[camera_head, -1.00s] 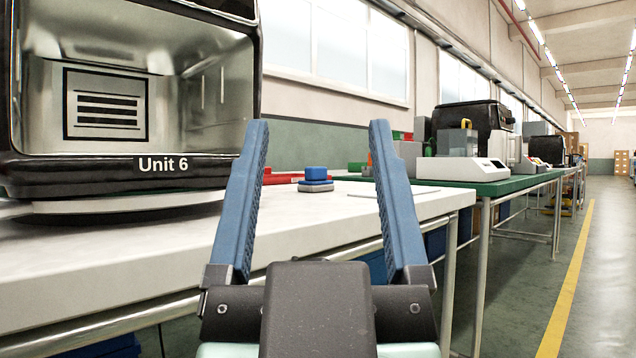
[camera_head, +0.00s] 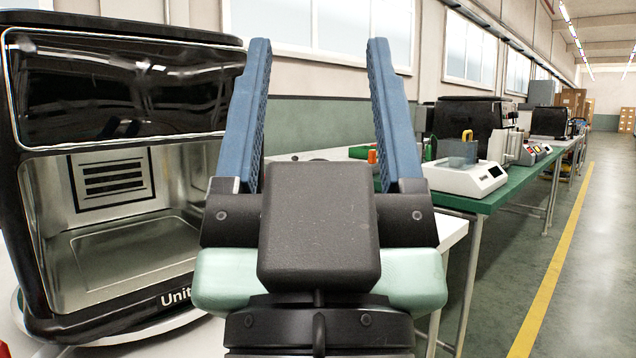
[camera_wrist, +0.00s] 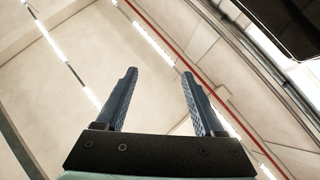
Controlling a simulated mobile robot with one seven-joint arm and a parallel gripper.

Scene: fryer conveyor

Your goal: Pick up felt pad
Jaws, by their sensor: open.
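I cannot make out a felt pad in either current view. My gripper (camera_head: 318,48) is open and empty, its two blue fingers pointing up in front of the body camera. It hides much of the white worktable (camera_head: 447,232) behind it. In the wrist view, the open fingers (camera_wrist: 158,75) point toward the ceiling, with nothing between them.
A black oven-like unit (camera_head: 30,210) with an open front stands on the left. A green bench (camera_head: 492,197) at the right carries a white scale-like device (camera_head: 470,178) and dark machines. The aisle floor (camera_head: 590,270) at the far right is clear.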

